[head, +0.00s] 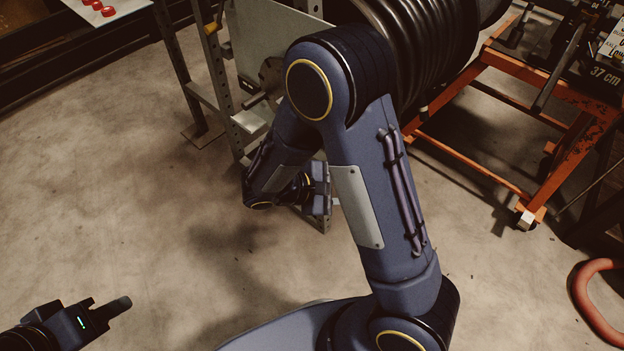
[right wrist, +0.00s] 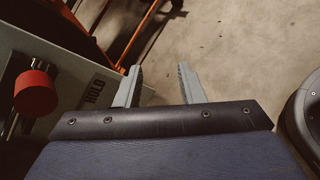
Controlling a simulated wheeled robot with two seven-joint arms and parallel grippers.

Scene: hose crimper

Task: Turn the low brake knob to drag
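In the right wrist view a red round knob (right wrist: 36,92) sticks out from a grey panel (right wrist: 65,70) at the left, with the word HOLD beside it. I take it for the low brake knob; its exact setting cannot be read. My right gripper (right wrist: 158,88) is open and empty, its two grey fingers apart, to the right of the knob and not touching it. In the head view my right arm reaches down beside a metal stand (head: 228,90) and hides the knob. My left gripper (head: 108,307) is at the lower left, over bare floor, away from the stand.
A large black ribbed drum or hose (head: 440,40) is at the top of the head view. An orange cart (head: 555,85) with tools stands at the right. A red curved tube (head: 590,305) is at the lower right. The floor at left is clear.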

